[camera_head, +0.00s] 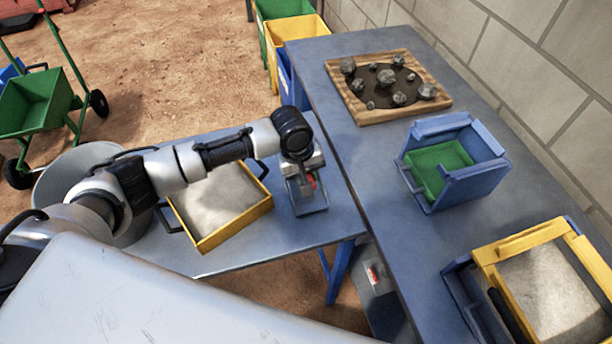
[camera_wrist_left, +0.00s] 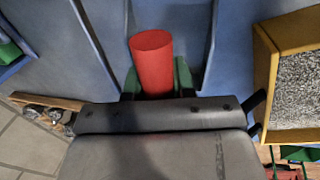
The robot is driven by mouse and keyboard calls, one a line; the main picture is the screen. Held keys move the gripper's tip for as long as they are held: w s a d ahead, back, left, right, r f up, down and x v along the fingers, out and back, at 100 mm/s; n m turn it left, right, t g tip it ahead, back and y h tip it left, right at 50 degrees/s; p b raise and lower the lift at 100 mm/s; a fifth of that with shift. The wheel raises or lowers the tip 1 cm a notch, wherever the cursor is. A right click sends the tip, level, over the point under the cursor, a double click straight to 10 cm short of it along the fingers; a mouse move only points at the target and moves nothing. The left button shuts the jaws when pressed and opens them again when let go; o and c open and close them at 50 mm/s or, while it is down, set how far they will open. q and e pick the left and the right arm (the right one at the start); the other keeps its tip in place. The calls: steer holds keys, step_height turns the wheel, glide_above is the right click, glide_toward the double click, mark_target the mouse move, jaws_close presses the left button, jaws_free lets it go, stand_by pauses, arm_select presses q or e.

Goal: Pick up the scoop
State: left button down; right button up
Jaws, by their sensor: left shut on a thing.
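The scoop (camera_head: 311,204) shows in the head view as a grey metal pan near the right end of the lower blue table. Its red handle (camera_wrist_left: 152,62) shows in the left wrist view as a red cylinder. My left gripper (camera_head: 306,179) reaches down over it from the left, and its wrist hides much of the handle in the head view. In the left wrist view the green fingers (camera_wrist_left: 157,82) stand on both sides of the red handle, shut on it. I cannot tell whether the scoop touches the table. My right gripper is not in view.
A yellow-framed sand tray (camera_head: 236,233) lies left of the scoop. The higher blue table (camera_head: 375,185) holds a wooden tray of rocks (camera_head: 436,104), a blue box with a green inside (camera_head: 466,187) and another yellow-framed tray (camera_head: 519,240). Its edge runs close right of the scoop.

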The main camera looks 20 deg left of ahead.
arm_select(q)
step_height(320, 180, up, 3)
steer(key=shift+w+r, duration=0.1)
steer(key=s+d+r, duration=0.7)
steer(key=s+d, duration=0.1)
steer(key=shift+d+b, duration=0.35)
steer(key=shift+f, duration=0.1)
